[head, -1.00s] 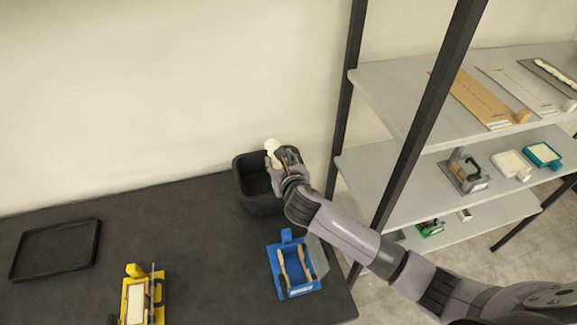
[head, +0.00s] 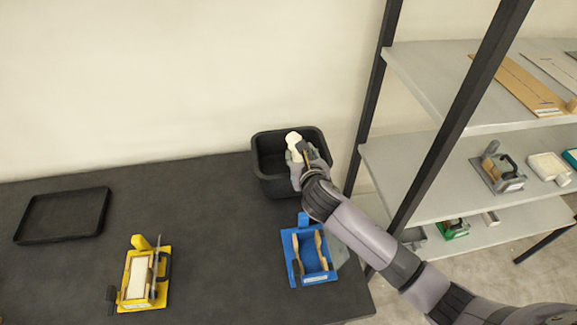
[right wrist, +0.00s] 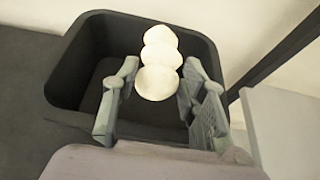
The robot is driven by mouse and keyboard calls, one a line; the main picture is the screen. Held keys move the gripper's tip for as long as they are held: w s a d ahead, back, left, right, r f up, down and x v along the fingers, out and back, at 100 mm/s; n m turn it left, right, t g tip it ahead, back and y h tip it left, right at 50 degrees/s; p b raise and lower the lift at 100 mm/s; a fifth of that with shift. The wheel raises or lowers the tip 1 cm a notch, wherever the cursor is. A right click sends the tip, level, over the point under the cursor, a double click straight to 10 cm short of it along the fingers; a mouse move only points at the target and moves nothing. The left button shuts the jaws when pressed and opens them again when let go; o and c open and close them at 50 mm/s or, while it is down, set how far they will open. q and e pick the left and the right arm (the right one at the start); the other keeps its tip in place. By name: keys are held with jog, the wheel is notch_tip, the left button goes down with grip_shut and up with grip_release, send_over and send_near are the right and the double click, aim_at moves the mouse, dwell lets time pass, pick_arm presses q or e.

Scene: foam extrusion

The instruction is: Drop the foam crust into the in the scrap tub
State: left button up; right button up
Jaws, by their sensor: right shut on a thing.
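The foam crust (head: 294,139) is a cream-white, lumpy piece of several rounded blobs. My right gripper (head: 303,154) is shut on it and holds it over the scrap tub (head: 262,160), a black open box at the table's back right. In the right wrist view the crust (right wrist: 160,62) sits between the two grey-green fingers (right wrist: 159,84), with the tub (right wrist: 70,62) behind and below it. The tub's floor is dark, and the gripper and crust hide part of its inside. My left gripper is not in view.
A blue fixture (head: 310,262) with wooden-looking pieces stands just in front of the tub. A yellow fixture (head: 143,279) and a flat black tray (head: 62,215) lie to the left. A shelf rack (head: 440,200) stands at right. The table's middle is clear.

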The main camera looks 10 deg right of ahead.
jog(key=o, duration=0.9)
jog(key=shift+c, duration=0.2)
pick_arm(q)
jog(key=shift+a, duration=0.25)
pick_arm(e)
jog(key=shift+s, duration=0.1)
jog(key=v, duration=1.2)
jog(key=shift+r, duration=0.1)
